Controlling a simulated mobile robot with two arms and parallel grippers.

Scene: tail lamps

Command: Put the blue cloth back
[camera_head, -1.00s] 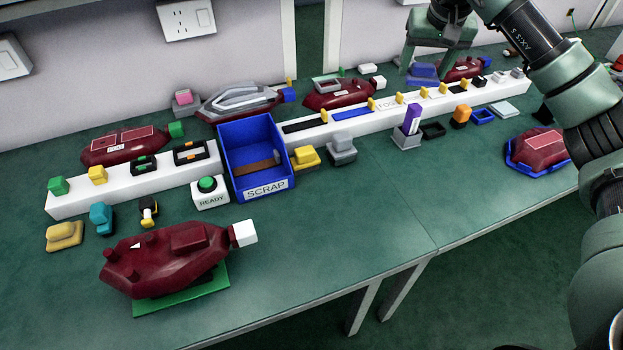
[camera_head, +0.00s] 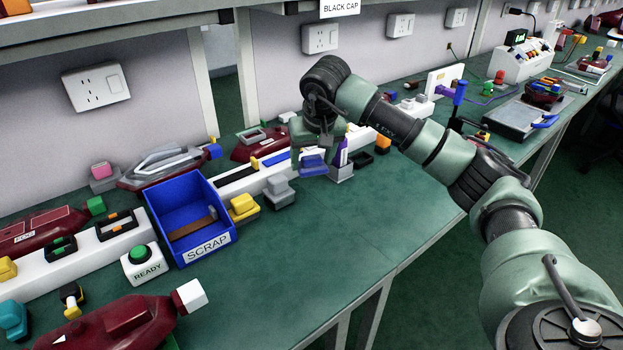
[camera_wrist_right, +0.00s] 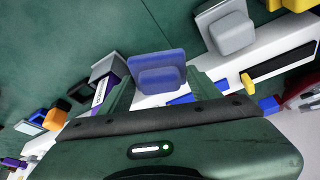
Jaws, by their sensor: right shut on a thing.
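The blue cloth (camera_head: 313,164) looks like a small folded blue pad with a raised part on top. My right gripper (camera_head: 316,150) is shut on it and holds it over the bench, close to the white rail. In the right wrist view the blue cloth (camera_wrist_right: 157,62) sits between the two green fingers (camera_wrist_right: 163,88). A blue strip (camera_head: 276,161) lies on the white rail (camera_head: 238,183), just left of the held cloth. Part of that strip also shows behind the right finger in the wrist view (camera_wrist_right: 195,97). My left gripper is not in view.
A grey block (camera_head: 279,192) and a yellow block (camera_head: 243,208) stand in front of the rail. The blue SCRAP bin (camera_head: 207,252) is left of them. A purple item in a grey holder (camera_head: 341,172) stands close right of the gripper. The bench front is clear.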

